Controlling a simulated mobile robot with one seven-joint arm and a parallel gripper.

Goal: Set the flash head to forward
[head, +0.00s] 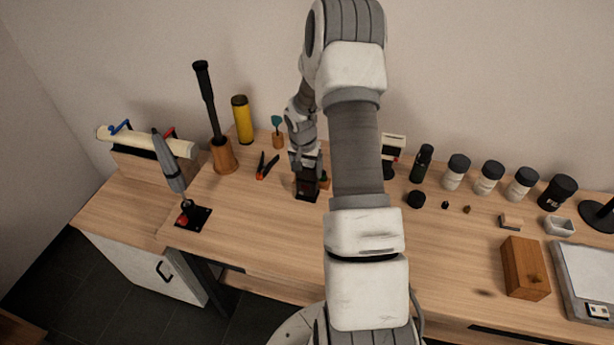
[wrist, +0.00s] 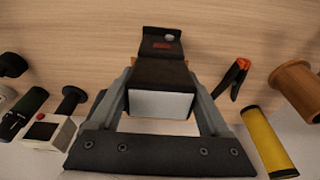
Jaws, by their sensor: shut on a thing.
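The black flash stands on the wooden table, left of centre in the head view (head: 307,188), partly hidden by my gripper (head: 306,162). In the wrist view the flash head (wrist: 160,104) shows a white panel facing the camera. The flash body (wrist: 161,45), with a small red mark, extends beyond it toward the top of the picture. My gripper (wrist: 163,82) is shut on the flash head, with one grey finger along each side. The finger contact faces are hidden, and the head's exact angle to the body is hard to tell.
A small white device with a red button (head: 393,148) and a dark bottle (head: 422,164) are to the right. The table front (head: 260,225) is clear.

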